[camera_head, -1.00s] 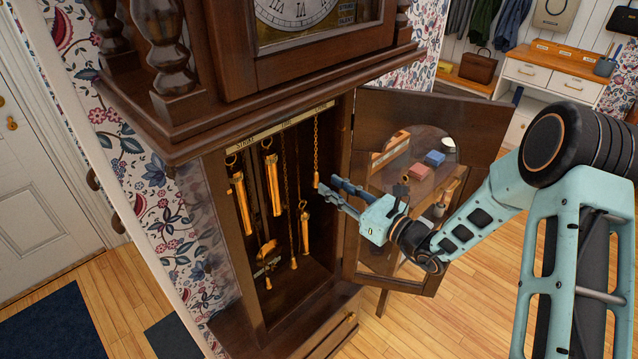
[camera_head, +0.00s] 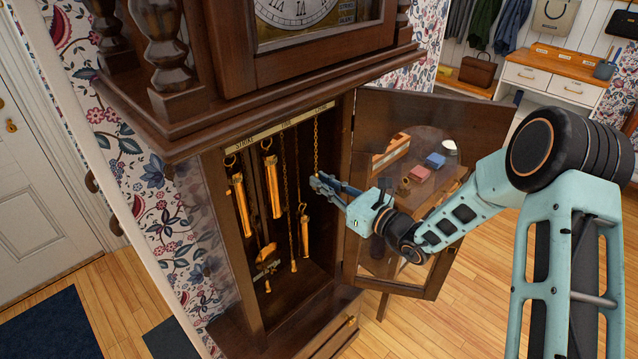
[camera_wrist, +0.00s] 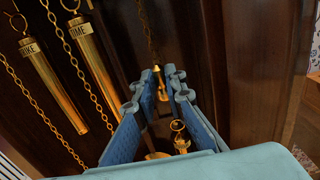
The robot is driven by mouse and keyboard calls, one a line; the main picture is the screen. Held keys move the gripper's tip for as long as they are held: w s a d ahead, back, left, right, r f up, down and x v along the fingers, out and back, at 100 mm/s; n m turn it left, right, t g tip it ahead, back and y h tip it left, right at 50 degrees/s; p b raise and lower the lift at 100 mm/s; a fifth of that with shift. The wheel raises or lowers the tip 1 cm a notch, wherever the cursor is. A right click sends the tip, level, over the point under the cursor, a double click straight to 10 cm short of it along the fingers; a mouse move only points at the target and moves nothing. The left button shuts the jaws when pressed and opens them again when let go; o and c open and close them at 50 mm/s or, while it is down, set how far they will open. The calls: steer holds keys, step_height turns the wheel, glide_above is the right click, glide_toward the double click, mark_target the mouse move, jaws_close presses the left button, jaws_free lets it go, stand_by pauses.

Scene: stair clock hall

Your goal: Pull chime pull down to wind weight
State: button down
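The chime chain (camera_head: 317,140) hangs at the right of the open clock case, under the right end of the label strip. Its lower end, with the brass pull, is hidden by my gripper (camera_head: 316,180) in the head view. In the wrist view my gripper (camera_wrist: 163,74) is open, with a gap between its blue fingers.
The strike weight (camera_head: 239,205) and time weight (camera_head: 273,185) hang higher on the left. Other chains with brass pulls hang between, one pull being low (camera_head: 294,265). A pendulum (camera_head: 266,252) is behind. The open glazed door (camera_head: 480,125) stands right, behind my arm.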

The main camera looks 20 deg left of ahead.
steer(key=shift+f, duration=0.2)
step_height(320, 180, down, 12)
steer(key=b, duration=0.9)
steer(key=shift+d+f+b, duration=0.15)
steer(key=shift+f+b, duration=0.1)
steer(key=shift+b, duration=0.05)
stand_by(0.3)
steer(key=shift+s, duration=0.1)
step_height(320, 180, down, 12)
steer(key=b, duration=0.9)
stand_by(0.7)
steer(key=shift+f+b, duration=0.85)
steer(key=shift+f, duration=0.35)
steer(key=c, duration=1.9)
jaws_free()
steer(key=shift+r, duration=0.35)
